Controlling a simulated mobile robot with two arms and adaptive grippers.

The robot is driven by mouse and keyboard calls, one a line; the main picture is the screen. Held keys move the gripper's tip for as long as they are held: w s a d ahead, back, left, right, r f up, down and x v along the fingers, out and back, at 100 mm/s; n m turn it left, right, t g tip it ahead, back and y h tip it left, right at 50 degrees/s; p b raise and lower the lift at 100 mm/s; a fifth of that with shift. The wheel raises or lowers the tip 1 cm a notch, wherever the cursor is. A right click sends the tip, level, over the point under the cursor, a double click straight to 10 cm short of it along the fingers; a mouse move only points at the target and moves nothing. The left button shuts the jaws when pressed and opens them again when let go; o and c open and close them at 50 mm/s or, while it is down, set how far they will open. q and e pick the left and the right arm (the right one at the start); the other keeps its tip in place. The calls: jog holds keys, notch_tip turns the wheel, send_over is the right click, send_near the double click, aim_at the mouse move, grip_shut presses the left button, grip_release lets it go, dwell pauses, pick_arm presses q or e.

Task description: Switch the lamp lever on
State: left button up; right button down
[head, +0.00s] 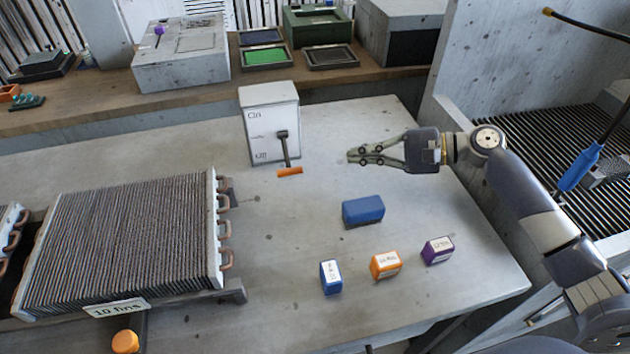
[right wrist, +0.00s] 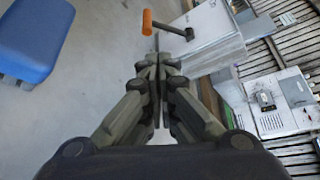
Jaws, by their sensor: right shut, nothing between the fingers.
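The lamp switch box (head: 270,122) is a pale box marked On above and Off below, standing on the grey table. Its dark lever (head: 284,148) points down and outward at the Off end, with an orange handle (head: 289,172) at its tip. My right gripper (head: 350,155) is shut and empty, to the right of the lever and apart from it. In the right wrist view the shut fingers (right wrist: 158,75) are in the middle, with the orange handle (right wrist: 147,22) beyond them, near the top. My left gripper is not in view.
A blue block (head: 363,211) lies in front of my right gripper. Small blue (head: 331,277), orange (head: 385,264) and purple (head: 437,250) labelled blocks stand nearer the front edge. A finned coil (head: 125,240) fills the left. The table between the switch box and blue block is clear.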

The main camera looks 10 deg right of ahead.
aim_at(316, 176)
notch_tip(316, 176, down, 2)
jog(key=shift+f+b, duration=0.15)
jog(key=shift+b, duration=0.45)
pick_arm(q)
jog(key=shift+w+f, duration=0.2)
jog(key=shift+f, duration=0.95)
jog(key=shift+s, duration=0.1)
pick_arm(e)
jog(key=shift+a, duration=0.15)
jog(key=p+x, duration=0.2)
jog(key=x, duration=0.7)
jog(key=shift+w+a+f, duration=0.15)
jog(key=shift+w+a, duration=0.1)
jog(key=shift+a, duration=0.05)
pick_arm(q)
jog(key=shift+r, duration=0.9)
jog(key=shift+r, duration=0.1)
